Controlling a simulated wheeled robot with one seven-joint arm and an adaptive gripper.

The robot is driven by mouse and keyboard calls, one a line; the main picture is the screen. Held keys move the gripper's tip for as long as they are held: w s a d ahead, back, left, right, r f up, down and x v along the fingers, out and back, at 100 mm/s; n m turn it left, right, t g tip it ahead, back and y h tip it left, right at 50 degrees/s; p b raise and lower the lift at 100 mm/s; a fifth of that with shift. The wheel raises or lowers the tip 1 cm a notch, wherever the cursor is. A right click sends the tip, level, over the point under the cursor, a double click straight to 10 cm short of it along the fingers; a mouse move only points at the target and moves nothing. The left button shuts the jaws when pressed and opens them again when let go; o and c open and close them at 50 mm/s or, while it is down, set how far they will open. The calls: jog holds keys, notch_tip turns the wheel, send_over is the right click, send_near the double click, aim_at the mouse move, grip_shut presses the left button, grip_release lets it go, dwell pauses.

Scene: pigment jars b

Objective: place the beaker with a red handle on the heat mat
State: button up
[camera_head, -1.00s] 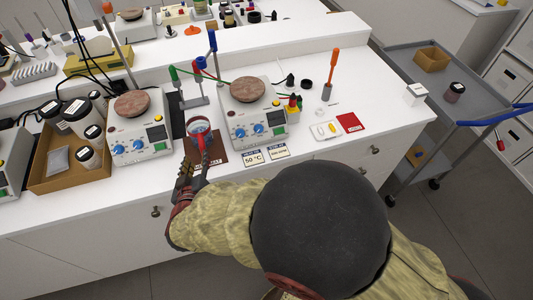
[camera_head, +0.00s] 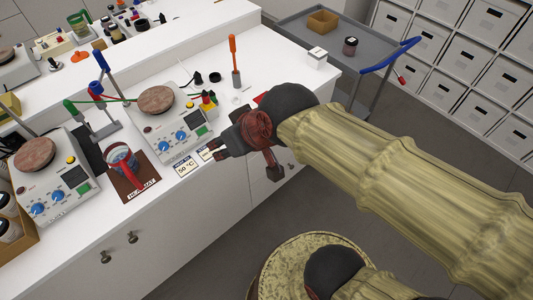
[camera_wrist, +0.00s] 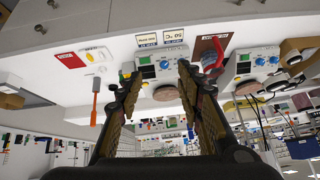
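The beaker with a red handle (camera_head: 122,160) stands upright on the brown heat mat (camera_head: 149,178) in the head view, its handle toward the front. In the wrist view, which is upside down, the red handle (camera_wrist: 219,52) shows beside the right finger, with part of the mat (camera_wrist: 201,46) behind it. My gripper (camera_head: 218,152) is to the right of the mat, near the front edge of the bench, apart from the beaker. In the wrist view my gripper (camera_wrist: 156,82) has its two fingers spread with nothing held between them.
A stirrer hot plate (camera_head: 180,128) stands right behind the mat and another (camera_head: 50,177) is at its left. A "50 °C" card (camera_head: 186,169) lies near my gripper. An orange-handled tool (camera_head: 234,60) stands farther back. A grey cart (camera_head: 345,62) is at the right.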

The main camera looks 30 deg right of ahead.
jog(key=s+d+m+g+h, duration=0.1)
jog(key=s+d+h, duration=0.1)
jog(key=s+d, duration=0.5)
jog(key=shift+d+f+m, duration=0.15)
jog(key=shift+f+m, duration=0.25)
